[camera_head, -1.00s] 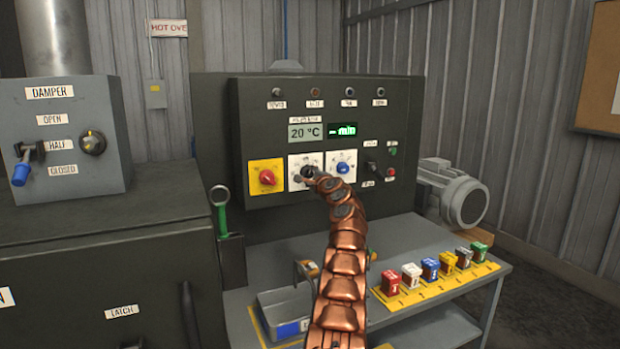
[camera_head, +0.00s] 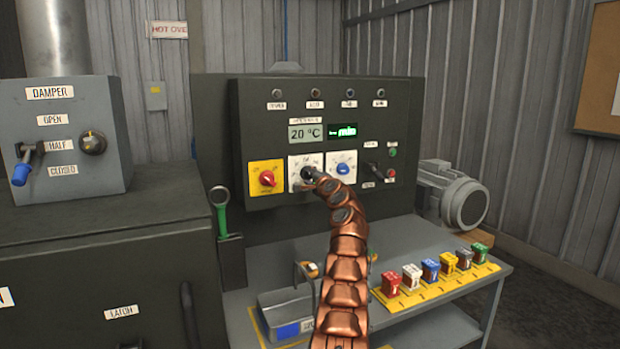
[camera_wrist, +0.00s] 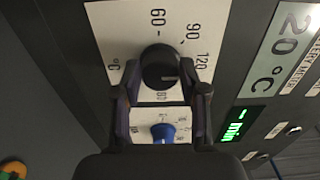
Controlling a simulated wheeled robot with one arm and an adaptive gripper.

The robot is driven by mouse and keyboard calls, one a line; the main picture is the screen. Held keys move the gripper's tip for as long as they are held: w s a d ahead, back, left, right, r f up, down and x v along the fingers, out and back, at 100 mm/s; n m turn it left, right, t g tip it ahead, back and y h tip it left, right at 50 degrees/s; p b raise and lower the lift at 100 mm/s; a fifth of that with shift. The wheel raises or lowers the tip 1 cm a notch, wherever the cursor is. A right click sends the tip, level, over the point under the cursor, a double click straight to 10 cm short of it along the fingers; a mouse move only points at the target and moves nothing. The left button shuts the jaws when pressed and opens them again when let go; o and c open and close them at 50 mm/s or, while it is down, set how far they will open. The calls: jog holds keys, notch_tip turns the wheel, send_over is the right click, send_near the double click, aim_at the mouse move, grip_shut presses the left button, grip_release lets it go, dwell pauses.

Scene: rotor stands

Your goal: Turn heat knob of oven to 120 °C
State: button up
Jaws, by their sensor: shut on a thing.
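The heat knob (camera_head: 307,173) is a round black knob on a white dial plate on the dark oven panel. In the wrist view the knob (camera_wrist: 158,68) shows with dial figures 60, 90 and 120 around it, and a faint light mark low on its right side. My gripper (camera_wrist: 159,66) is shut on this knob, one finger on each side. In the head view my copper arm reaches up to the knob and hides part of the plate's right side. The temperature display (camera_head: 306,132) reads 20 °C.
A red knob on a yellow plate (camera_head: 267,179) sits left of the heat knob, and a blue knob (camera_head: 343,169) close to its right. A black lever (camera_head: 376,170) is further right. Below is a grey bench (camera_head: 390,250) with several coloured blocks and a tray (camera_head: 287,312).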

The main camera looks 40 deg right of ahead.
jog(key=o, duration=1)
jog(key=shift+s+d+f, duration=0.1)
jog(key=shift+d+f, duration=0.05)
jog(key=shift+f, duration=0.05)
jog(key=shift+o, duration=0.7)
jog(key=shift+r, duration=0.1)
jog(key=shift+s, duration=0.1)
